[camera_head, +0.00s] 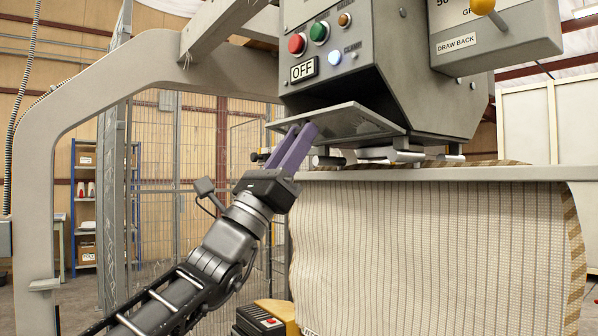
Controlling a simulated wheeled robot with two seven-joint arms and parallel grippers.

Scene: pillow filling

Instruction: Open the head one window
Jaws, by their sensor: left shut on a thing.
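The head one window (345,120) is a flat grey metal flap at the lower front of the grey machine head (400,80). It stands swung out from the head, with a dark gap above it. My left gripper (304,136) has purple fingers and reaches up from the lower left to the flap's left part. The fingers are shut on the flap near its left edge. My right gripper is not in view.
Red, green and other buttons and an OFF label (304,69) are on the head above the flap. A large woven pillow bag (430,250) hangs below a grey bar at right. A curved grey frame (60,110) stands at left. A wire fence and shelf (85,205) are behind.

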